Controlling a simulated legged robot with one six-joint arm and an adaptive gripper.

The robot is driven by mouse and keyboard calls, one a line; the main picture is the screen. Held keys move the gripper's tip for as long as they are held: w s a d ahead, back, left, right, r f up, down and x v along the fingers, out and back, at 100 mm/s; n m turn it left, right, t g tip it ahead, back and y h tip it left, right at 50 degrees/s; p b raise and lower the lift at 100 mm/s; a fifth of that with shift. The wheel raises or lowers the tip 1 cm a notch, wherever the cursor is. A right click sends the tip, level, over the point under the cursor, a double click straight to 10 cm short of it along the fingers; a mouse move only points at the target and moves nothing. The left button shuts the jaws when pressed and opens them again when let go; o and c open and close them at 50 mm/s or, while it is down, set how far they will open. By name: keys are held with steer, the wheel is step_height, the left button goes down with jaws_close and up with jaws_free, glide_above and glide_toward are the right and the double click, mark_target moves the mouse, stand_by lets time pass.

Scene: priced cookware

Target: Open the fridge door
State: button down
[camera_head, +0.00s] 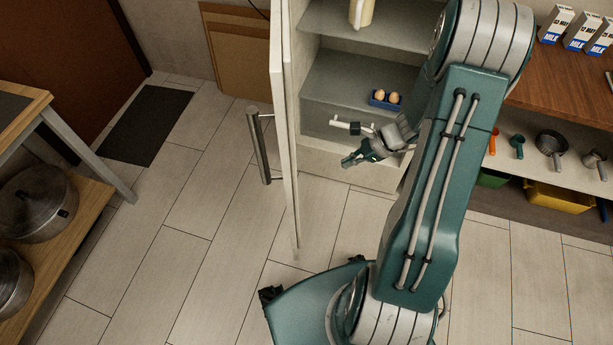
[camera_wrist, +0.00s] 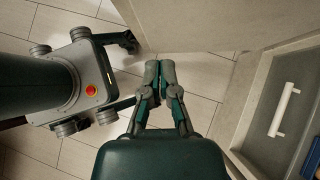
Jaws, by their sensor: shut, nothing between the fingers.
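The fridge door (camera_head: 291,150) stands wide open, seen nearly edge-on in the head view, with its metal bar handle (camera_head: 262,146) on the left, outer side. The fridge interior (camera_head: 345,82) is exposed, with shelves and a drawer whose white handle (camera_head: 345,125) faces out. My gripper (camera_head: 350,161) is in front of the fridge opening, right of the door's inner side and apart from the handle. In the wrist view my gripper (camera_wrist: 160,74) has its fingers together and empty. The door (camera_wrist: 215,22) spans the top there, and the drawer handle (camera_wrist: 284,109) shows at right.
Eggs in a blue holder (camera_head: 385,99) and a pale jug (camera_head: 361,12) are inside the fridge. A counter with milk cartons (camera_head: 580,30) stands right, above a shelf of utensils. A table with pots (camera_head: 40,203) is left.

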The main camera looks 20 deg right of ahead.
steer(key=w+a+f, duration=0.3)
steer(key=a+f, duration=0.3)
steer(key=a, duration=0.5)
steer(key=shift+f, duration=0.4)
